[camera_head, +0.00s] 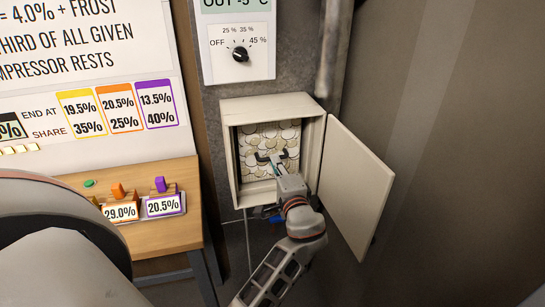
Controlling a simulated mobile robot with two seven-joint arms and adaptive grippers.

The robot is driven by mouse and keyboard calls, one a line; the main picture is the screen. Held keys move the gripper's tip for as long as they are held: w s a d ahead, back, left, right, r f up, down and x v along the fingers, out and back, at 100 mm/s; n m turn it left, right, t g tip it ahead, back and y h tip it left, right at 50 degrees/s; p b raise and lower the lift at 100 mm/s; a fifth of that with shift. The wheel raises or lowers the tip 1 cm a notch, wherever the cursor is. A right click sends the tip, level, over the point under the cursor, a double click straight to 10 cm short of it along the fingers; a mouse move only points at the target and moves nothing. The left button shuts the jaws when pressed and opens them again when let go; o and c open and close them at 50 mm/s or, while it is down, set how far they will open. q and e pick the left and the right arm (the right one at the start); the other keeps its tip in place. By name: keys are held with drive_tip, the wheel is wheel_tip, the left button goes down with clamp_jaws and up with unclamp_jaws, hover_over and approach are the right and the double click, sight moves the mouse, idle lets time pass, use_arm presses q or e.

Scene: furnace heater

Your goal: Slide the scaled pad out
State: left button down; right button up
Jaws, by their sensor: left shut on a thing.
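The scaled pad (290,134) stands upright inside an open wall cabinet (229,165). Its face is covered in pale, cream and brown scale-like patches. My left gripper (272,156) reaches into the cabinet from below and is at the front of the pad, shut on it. The exact contact at the fingertips is small and partly hidden by the gripper. The gripper and wrist hide the lower right part of the pad. My right gripper is not in view.
The cabinet door (355,190) hangs open to the right, close beside my left wrist. A dial panel (238,45) is above the cabinet. A wooden table (190,228) with number displays is at the left. A vertical pipe (334,50) runs above the cabinet's right side.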

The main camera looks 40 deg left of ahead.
use_arm(q)
drive_tip(key=shift+v, duration=0.8)
drive_tip(key=shift+s, duration=0.1)
drive_tip(key=v, duration=0.3)
drive_tip(key=shift+d, duration=0.15)
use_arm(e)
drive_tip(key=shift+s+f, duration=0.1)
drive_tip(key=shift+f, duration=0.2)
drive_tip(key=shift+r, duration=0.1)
